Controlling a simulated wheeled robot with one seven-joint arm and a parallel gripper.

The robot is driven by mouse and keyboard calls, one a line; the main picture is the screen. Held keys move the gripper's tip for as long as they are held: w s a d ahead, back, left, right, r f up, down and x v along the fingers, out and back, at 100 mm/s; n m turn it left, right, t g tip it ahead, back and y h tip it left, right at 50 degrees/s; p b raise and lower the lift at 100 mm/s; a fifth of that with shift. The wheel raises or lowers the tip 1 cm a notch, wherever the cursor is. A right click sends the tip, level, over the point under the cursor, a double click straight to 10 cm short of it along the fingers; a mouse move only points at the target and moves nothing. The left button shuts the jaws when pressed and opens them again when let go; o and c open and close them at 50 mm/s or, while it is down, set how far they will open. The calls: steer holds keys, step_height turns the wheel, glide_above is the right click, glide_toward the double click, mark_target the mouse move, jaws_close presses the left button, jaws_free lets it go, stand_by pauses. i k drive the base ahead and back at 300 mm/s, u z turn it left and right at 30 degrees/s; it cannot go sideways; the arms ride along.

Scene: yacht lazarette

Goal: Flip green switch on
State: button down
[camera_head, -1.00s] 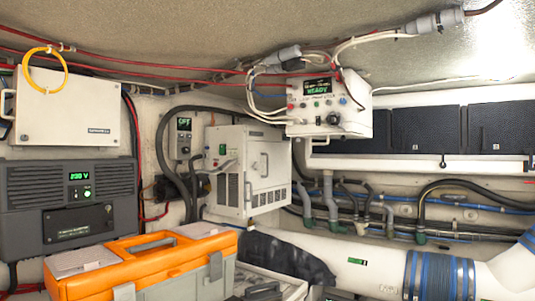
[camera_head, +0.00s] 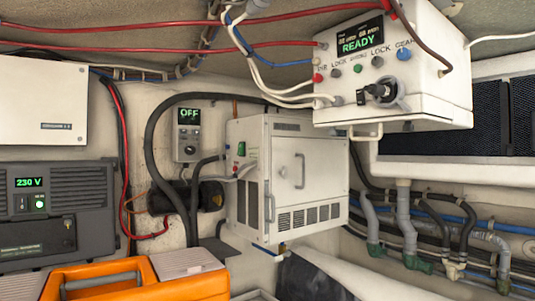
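A small green switch (camera_head: 241,149) sits on the left face of the white cabinet (camera_head: 310,165), near its top. Its on or off position is too small to tell. Other green controls also show: a green knob or button (camera_head: 357,69) on the white control box (camera_head: 440,75) at the upper right, whose screen reads READY, and a small lit green button (camera_head: 39,205) on the grey unit (camera_head: 85,195) at the left, whose display reads 230 V. My gripper is not in view.
A grey wall panel (camera_head: 188,145) reads OFF, left of the cabinet. Black hoses loop beside it. An orange toolbox (camera_head: 130,280) stands at the lower left, below the cabinet. Pipes (camera_head: 403,215) run along the right wall. Red cables cross the top.

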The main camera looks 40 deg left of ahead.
mark_target(241, 146)
steer(key=u, duration=0.7)
steer(key=i, duration=0.95)
steer(key=u, duration=1.4)
steer(key=i, duration=0.4)
steer(key=u, duration=0.3)
